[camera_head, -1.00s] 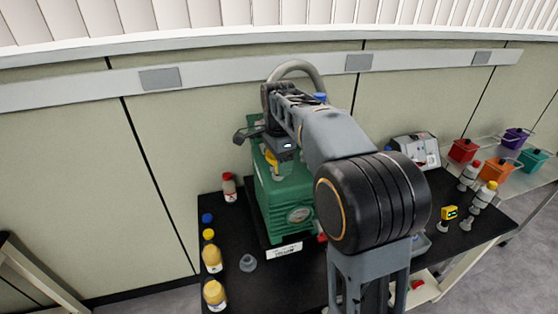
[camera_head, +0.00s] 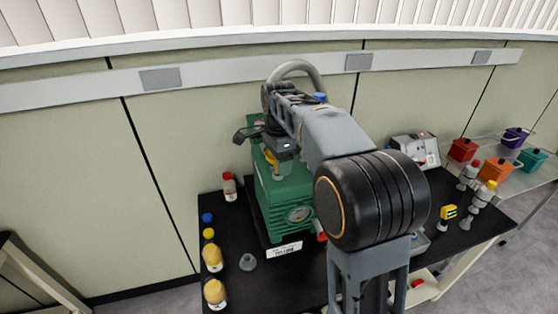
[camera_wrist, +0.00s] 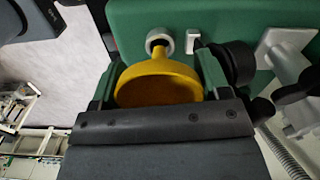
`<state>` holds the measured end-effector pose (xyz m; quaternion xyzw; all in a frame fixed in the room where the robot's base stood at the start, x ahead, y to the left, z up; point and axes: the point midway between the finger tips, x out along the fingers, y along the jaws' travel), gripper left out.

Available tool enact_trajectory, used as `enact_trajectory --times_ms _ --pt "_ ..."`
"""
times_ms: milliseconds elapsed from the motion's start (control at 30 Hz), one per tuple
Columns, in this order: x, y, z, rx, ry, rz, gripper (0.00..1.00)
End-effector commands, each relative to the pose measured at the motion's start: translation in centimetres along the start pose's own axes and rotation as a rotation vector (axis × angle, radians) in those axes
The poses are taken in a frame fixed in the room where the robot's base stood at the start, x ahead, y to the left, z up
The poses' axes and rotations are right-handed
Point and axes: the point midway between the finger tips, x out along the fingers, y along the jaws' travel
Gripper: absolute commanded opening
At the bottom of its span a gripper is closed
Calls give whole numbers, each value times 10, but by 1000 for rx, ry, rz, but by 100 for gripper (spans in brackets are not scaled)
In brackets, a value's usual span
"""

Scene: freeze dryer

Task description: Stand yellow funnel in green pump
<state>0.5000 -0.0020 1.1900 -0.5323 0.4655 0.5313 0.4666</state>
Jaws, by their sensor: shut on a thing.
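The yellow funnel (camera_wrist: 158,82) is between the fingers of my gripper (camera_wrist: 158,85) in the wrist view, its wide round end toward the palm. My gripper is shut on it. The funnel's narrow end points at a pale ring-shaped port (camera_wrist: 160,38) on the green pump (camera_wrist: 210,14). I cannot tell whether the tip is inside the port or just over it. In the head view the pump (camera_head: 284,195) stands on the black table, and a bit of the yellow funnel (camera_head: 271,161) shows above it, under my gripper (camera_head: 275,158). My arm hides part of the pump.
A white switch (camera_wrist: 193,40) and a black cap (camera_wrist: 238,62) are beside the port. Yellow-capped bottles (camera_head: 213,258) and a small grey funnel-like piece (camera_head: 247,261) stand at the table's left. A grey hose (camera_head: 300,70) arches behind my arm. Colored bins (camera_head: 497,170) are at the right.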

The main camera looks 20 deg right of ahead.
Motion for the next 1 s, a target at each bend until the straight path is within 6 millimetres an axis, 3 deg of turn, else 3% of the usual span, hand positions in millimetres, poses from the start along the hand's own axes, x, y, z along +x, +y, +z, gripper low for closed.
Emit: enact_trajectory --times_ms 333,367,633,1000 --pt "2 -2 0 -2 0 -5 48" --pt "3 -2 0 -2 0 -5 72" --pt "3 -2 0 -2 -1 -4 97" --pt "3 -2 0 -3 -1 -4 99"
